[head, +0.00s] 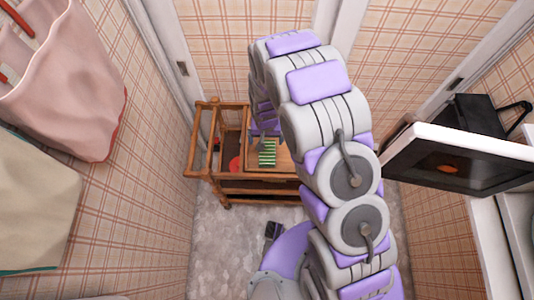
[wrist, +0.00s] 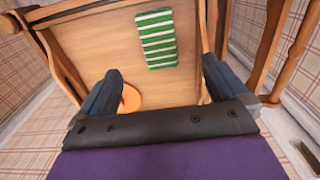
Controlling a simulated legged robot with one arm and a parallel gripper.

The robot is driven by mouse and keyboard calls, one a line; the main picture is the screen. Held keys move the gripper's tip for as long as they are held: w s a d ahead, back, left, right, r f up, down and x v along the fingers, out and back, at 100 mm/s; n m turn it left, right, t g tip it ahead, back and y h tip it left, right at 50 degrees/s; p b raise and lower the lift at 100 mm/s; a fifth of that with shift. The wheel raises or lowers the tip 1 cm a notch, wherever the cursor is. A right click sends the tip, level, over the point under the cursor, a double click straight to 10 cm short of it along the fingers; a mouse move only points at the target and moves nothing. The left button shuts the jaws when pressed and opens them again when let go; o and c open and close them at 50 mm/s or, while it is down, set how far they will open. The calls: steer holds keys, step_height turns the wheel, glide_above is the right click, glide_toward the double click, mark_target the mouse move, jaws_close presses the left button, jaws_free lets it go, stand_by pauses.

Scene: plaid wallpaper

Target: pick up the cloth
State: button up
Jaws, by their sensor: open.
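The cloth (wrist: 157,39) is green with white stripes and lies flat on the wooden top of a cart (wrist: 95,40). In the head view the cloth (head: 267,152) shows at the middle of the cart (head: 235,190), beside my arm. My gripper (wrist: 160,85) is open and empty in the wrist view, its two dark fingers spread apart. The cloth lies beyond the fingers, toward the top of the picture and between their lines. In the head view my arm hides the gripper's fingers.
Wooden rails edge the cart. An open appliance door (head: 455,158) stands at right. Cloth bags (head: 65,85) hang at left. Grey floor (head: 225,250) lies in front.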

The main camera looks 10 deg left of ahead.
steer(key=b, duration=0.2)
glide_above(266, 155)
steer(key=f, duration=0.8)
steer(key=shift+a, duration=0.2)
steer(key=shift+a+f, duration=0.25)
steer(key=shift+f, duration=0.25)
steer(key=f, duration=0.1)
steer(key=d+f+b, duration=0.1)
steer(key=f, duration=0.2)
steer(key=shift+d, duration=0.4)
steer(key=shift+f, duration=0.25)
steer(key=shift+w+a, duration=0.1)
steer(key=shift+a, duration=0.5)
steer(key=shift+c, duration=1.2)
steer(key=shift+d, duration=0.4)
steer(key=c, duration=0.6)
steer(key=shift+c, duration=1.4)
steer(key=shift+a, duration=0.25)
